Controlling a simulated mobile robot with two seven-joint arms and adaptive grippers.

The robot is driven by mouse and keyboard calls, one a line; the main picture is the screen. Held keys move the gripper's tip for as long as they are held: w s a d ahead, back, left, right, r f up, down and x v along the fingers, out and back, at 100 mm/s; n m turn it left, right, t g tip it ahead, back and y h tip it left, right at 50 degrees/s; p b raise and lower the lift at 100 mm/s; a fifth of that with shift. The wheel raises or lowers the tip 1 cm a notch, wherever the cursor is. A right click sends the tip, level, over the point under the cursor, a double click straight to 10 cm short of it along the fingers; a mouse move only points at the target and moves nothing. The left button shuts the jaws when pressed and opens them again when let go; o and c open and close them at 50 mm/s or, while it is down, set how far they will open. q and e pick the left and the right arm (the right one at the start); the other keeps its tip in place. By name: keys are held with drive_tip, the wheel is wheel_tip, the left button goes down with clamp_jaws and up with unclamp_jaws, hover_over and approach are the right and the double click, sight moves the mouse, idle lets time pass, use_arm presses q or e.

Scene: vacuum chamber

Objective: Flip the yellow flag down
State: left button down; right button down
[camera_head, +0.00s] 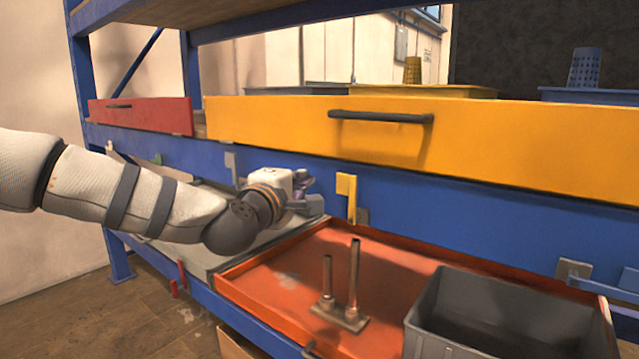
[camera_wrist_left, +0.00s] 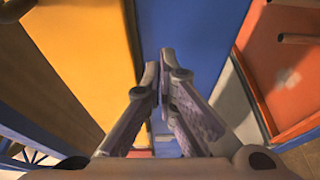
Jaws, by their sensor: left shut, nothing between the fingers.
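The yellow flag (camera_head: 347,193) stands upright against the blue beam (camera_head: 420,210), below the yellow drawer, in the head view. A small grey bracket sits beside its lower right. My left gripper (camera_head: 308,183) is just left of the flag, with a visible gap between them. The left wrist view shows its two fingers (camera_wrist_left: 166,72) closed together and empty, over the blue beam. I cannot make out the flag for certain in the wrist view. My right gripper is in neither view.
The yellow drawer (camera_head: 500,140) with a dark handle overhangs the beam. A red tray (camera_head: 255,262) below holds a two-post metal piece (camera_head: 340,312) and a grey bin (camera_head: 510,300). A red drawer (camera_head: 140,115) is at left. Open space lies above the tray's left part.

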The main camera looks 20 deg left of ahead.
use_arm(q)
drive_tip(key=shift+w+f, duration=0.1)
drive_tip(key=shift+w, duration=0.95)
drive_tip(key=shift+s+d+p, duration=0.1)
drive_tip(key=shift+s+d, duration=0.2)
drive_tip(key=shift+d, duration=0.35)
drive_tip(key=shift+s+d+p, duration=0.15)
drive_tip(key=shift+s+d, duration=0.1)
drive_tip(key=shift+d, duration=0.35)
drive_tip(key=shift+s+d+p, duration=0.1)
drive_tip(key=shift+s+d, duration=0.2)
drive_tip(key=shift+d, duration=0.35)
drive_tip(key=shift+d+r, duration=0.1)
drive_tip(key=shift+r, duration=0.1)
drive_tip(key=shift+s+d+r+m, duration=0.1)
drive_tip(key=shift+s+d+m, duration=0.05)
drive_tip(key=shift+m, duration=0.25)
